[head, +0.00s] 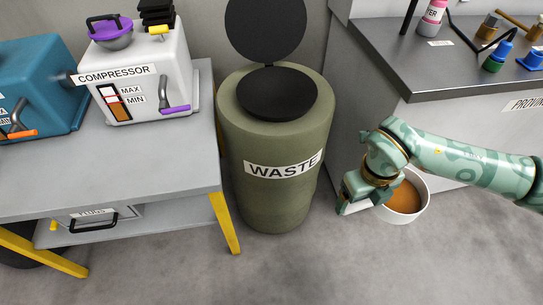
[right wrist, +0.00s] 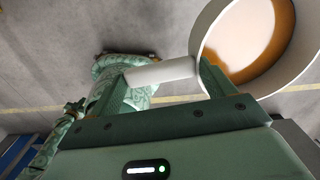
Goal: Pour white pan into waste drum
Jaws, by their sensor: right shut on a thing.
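The white pan (head: 423,196) is at the right of the head view, held above the floor and apart from the drum. Orange-brown liquid (head: 403,201) lies in it, and the pan looks about level. My right gripper (head: 357,197) is shut on the pan's handle; the right wrist view shows the white handle (right wrist: 160,73) between the fingers and the pan (right wrist: 213,30) beyond. The olive-green waste drum (head: 270,190), labelled WASTE, stands upright left of the gripper. Its black lid (head: 265,28) is hinged up, and its round top opening (head: 277,94) is dark. My left gripper is out of view.
A grey bench (head: 150,170) with a white compressor (head: 145,75) and a blue machine (head: 40,85) stands left of the drum. A counter (head: 450,70) with bottles is at the right, behind my right arm. The grey floor in front is clear.

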